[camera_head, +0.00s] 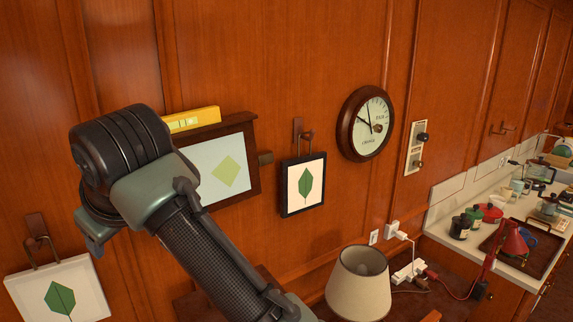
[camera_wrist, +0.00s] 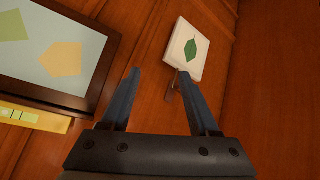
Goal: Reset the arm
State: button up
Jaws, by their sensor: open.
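My arm rises across the left of the head view, its dark rounded wrist in front of the wood-panelled wall; the gripper's fingers are hidden there. In the wrist view my gripper (camera_wrist: 158,98) is open, its two dark fingers apart with only wood panel between them. Beyond the right fingertip is a white leaf picture (camera_wrist: 187,50) hanging from a hook. It also shows at the lower left of the head view (camera_head: 60,291). To the left in the wrist view is a dark-framed picture (camera_wrist: 84,97), partly behind my arm in the head view (camera_head: 252,165).
A yellow level (camera_head: 193,120) rests atop the dark frame. A black-framed leaf picture (camera_head: 303,186) and a round dial (camera_head: 365,124) hang to its right. A lamp (camera_head: 358,284) stands below. A cluttered counter (camera_head: 449,222) is at far right. Bare panel lies above my arm.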

jog(key=s+d+r+m+t+y+b, duration=0.2)
jog(key=d+r+m+t+y+b, duration=0.25)
jog(key=r+t, duration=0.65)
jog(key=s+d+r+m+t+h+b, duration=0.2)
jog(key=s+d+m+t+h, duration=0.2)
jog(key=d, duration=0.6)
jog(key=s+d+r+m+t+h+b, duration=0.2)
jog(key=s+d+m+t+h, duration=0.3)
jog(key=d, duration=0.5)
jog(key=shift+s+r+t+h, duration=0.45)
jog(key=shift+s+t+h, duration=0.15)
jog(key=shift+s+h, duration=0.5)
jog(key=shift+s+d, duration=0.1)
